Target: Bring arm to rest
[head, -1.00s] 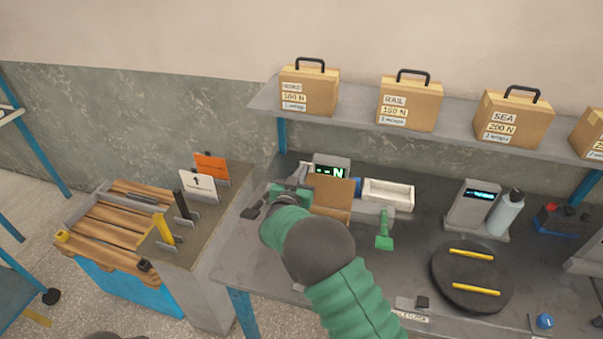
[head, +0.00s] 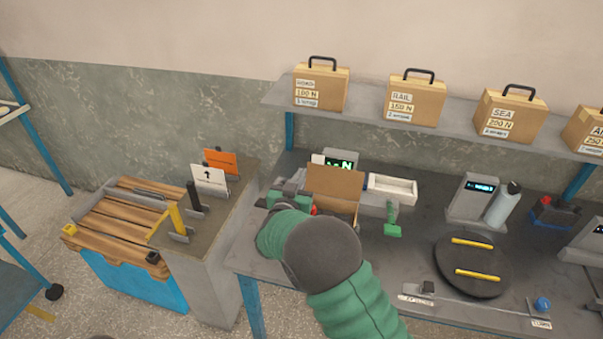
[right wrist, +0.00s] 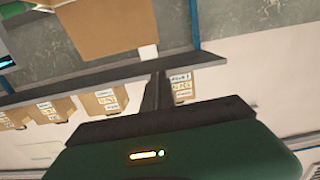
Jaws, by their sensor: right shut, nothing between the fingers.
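My right arm, with its green sleeve, reaches up from the bottom of the head view to the left part of the workbench. My right gripper (head: 287,190) is beside the left side of an open cardboard box (head: 335,181), partly hidden by its own arm. In the right wrist view my right gripper's dark fingers (right wrist: 156,84) are together with nothing between them. A cardboard box (right wrist: 118,24) shows beyond them in that view. I cannot tell whether the gripper touches the box in the head view. My left gripper is in neither current view.
A display unit (head: 340,160) stands behind the box, with a white tray (head: 392,188) to its right. A round black disc (head: 473,266) lies farther right. The shelf (head: 372,120) carries several labelled cases. A wooden-slatted crate (head: 130,282) stands left of the bench.

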